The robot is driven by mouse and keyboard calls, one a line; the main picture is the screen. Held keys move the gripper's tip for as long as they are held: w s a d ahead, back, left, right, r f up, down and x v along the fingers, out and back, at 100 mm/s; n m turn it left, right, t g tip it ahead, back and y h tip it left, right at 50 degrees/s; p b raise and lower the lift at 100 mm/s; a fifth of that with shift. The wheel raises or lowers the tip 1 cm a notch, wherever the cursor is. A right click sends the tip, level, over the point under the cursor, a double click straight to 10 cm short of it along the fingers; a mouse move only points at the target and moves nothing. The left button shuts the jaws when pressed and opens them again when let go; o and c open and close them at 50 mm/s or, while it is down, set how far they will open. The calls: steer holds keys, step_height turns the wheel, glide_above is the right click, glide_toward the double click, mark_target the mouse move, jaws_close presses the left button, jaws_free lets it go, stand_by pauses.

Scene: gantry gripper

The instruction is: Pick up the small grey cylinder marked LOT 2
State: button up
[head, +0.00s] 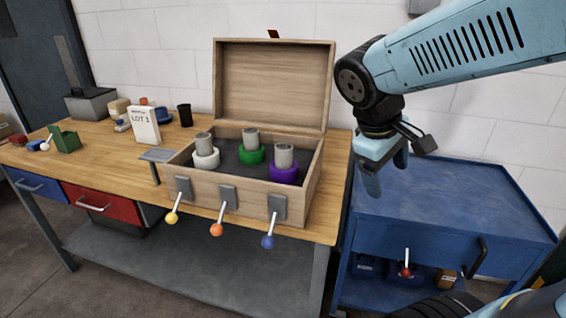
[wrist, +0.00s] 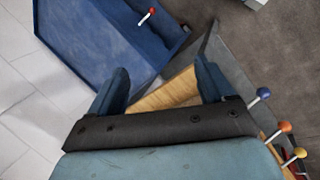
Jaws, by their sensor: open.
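Three small grey cylinders stand upright in an open wooden box (head: 238,198) on the workbench. The left cylinder (head: 203,144) sits in a white ring, the middle cylinder (head: 251,136) in a green ring, and the right cylinder (head: 284,156) in a purple ring. I can read no LOT mark on any of them. My gripper (head: 373,180) hangs to the right of the box, above the blue cart. In the wrist view my gripper (wrist: 160,82) is open, its fingers apart with nothing between them. No cylinder shows there.
The box lid (head: 272,85) stands open behind. Levers with yellow (head: 172,217), orange (head: 216,229) and blue (head: 268,242) knobs stick out from the box front. A white card (head: 144,125), apparently reading LOT 3, stands left. The blue cart's top (head: 440,205) is clear.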

mark_target(279, 152)
steer(key=w+a+f+n+t+h, duration=0.1)
steer(key=w+a+n+t+h, duration=0.1)
steer(key=a+n, duration=0.3)
steer(key=w+a+f+n+t+h, duration=0.1)
steer(key=w+a+n+t+h, duration=0.2)
steer(key=w+a+n, duration=0.2)
steer(key=w+a+f+n+t+h, duration=0.2)
steer(key=w+a+n+h, duration=0.1)
steer(key=a+n, duration=0.3)
steer(key=shift+w+a+h, duration=0.1)
steer(key=shift+w+h, duration=0.2)
steer(key=shift+w, duration=0.45)
steer(key=a+f+n+t+y, duration=0.25)
steer(key=a+n+t, duration=0.35)
steer(key=a, duration=0.4)
steer(key=shift+h, duration=0.25)
steer(key=x, duration=1.4)
steer(key=shift+w+f, duration=0.1)
steer(key=shift+f, duration=0.15)
steer(key=shift+c, duration=0.3)
steer(key=c, duration=1.3)
